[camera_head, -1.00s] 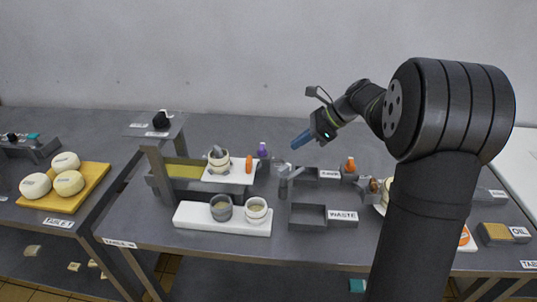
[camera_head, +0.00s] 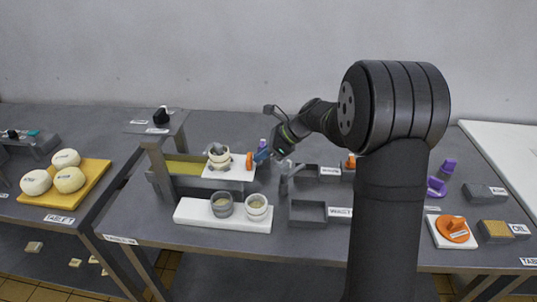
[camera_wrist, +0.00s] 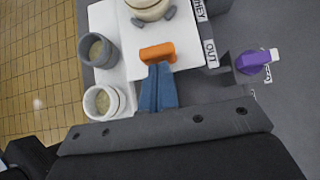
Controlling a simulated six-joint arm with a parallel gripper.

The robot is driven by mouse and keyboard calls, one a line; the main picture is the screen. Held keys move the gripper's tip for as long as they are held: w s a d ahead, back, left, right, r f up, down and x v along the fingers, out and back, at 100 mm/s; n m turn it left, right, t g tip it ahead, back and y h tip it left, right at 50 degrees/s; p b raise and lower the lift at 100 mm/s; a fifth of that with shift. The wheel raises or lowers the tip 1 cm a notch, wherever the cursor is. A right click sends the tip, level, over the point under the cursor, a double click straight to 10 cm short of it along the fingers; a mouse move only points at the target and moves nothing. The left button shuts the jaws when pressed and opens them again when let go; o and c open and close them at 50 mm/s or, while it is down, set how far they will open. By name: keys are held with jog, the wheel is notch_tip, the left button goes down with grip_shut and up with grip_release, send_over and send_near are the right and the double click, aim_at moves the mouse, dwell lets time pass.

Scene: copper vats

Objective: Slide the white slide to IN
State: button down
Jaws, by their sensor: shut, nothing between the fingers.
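The white slide (camera_head: 240,174) sits at the right end of a grey frame with a yellowish bed (camera_head: 184,168). It carries a pale round pot (camera_head: 219,158) and an upright orange handle (camera_head: 250,160). In the wrist view the slide (camera_wrist: 188,50) lies beside the OUT label (camera_wrist: 210,52). My gripper (camera_head: 261,157) is just right of the handle, its blue fingers shut and empty. In the wrist view the fingertips (camera_wrist: 160,70) are right at the orange handle (camera_wrist: 157,53); I cannot tell whether they touch it. No IN label is readable.
A white block (camera_head: 190,214) with two grey-and-white cups (camera_head: 222,205) stands in front of the frame. A purple-topped item (camera_wrist: 252,62) is close to my fingers. Grey trays (camera_head: 308,213) lie to the right. The yellow bed left of the slide is clear.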

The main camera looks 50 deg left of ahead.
dwell(0.3)
send_over(209, 164)
jog(key=shift+w+d, duration=0.2)
jog(key=shift+w, duration=0.1)
jog(key=shift+s+a+r, duration=0.1)
jog(key=shift+s+a, duration=0.1)
jog(key=shift+s, duration=0.15)
jog(key=w+d, duration=0.1)
jog(key=w, duration=0.1)
jog(key=w+d, duration=0.1)
jog(key=d, duration=0.1)
jog(key=shift+w+d+r, duration=0.1)
jog(key=shift+w+d, duration=0.1)
jog(key=shift+w, duration=0.2)
jog(key=v, duration=0.9)
jog(key=shift+r, duration=0.25)
jog(key=shift+w+d, duration=0.1)
jog(key=shift+d, duration=0.05)
